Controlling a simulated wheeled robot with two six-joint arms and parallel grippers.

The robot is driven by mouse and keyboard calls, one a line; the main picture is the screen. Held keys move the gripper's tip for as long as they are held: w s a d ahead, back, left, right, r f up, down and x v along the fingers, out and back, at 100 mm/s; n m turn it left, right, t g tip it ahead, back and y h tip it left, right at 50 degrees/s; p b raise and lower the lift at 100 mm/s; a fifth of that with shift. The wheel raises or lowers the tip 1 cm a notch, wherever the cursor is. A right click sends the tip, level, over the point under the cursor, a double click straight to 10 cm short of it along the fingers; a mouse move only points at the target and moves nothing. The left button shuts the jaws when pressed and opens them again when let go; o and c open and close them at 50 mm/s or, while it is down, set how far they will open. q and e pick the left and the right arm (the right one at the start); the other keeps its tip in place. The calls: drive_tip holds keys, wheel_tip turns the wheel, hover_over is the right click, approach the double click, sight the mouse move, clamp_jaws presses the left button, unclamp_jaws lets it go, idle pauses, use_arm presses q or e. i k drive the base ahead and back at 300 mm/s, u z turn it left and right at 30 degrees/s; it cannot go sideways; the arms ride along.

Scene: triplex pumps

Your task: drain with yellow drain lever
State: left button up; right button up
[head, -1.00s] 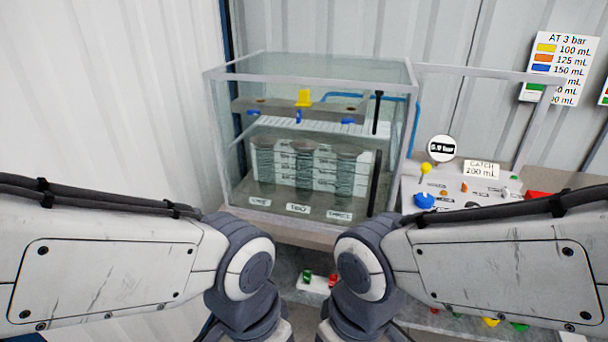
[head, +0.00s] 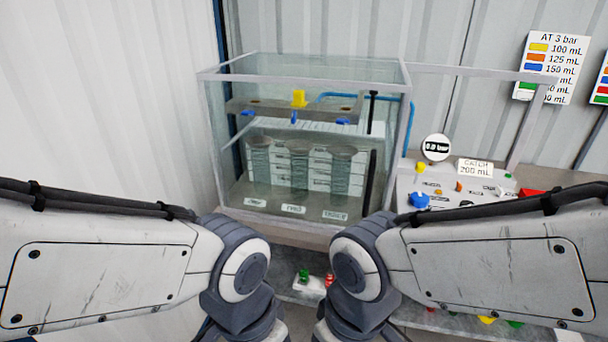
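A small yellow knob (head: 420,168) stands up at the back left of the control panel (head: 406,188), right of the glass tank (head: 310,215). A yellow piece (head: 299,98) sits on the grey bar inside the tank, above three grey cylinders (head: 300,165). I cannot tell from labels which yellow part is the drain lever. A round gauge (head: 436,148) above the panel seems to read 0.0 bar. Both my arms reach in from the sides, but their grippers are below the picture and out of view.
A blue knob (head: 419,200) and a catch card (head: 475,167) are on the panel. A colour chart (head: 546,66) hangs on the back wall. My forearms hide much of the front.

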sight(420, 167)
drive_tip(key=z, duration=0.05)
drive_tip(key=k, duration=0.6)
drive_tip(key=z, duration=0.45)
drive_tip(key=i, duration=1.55)
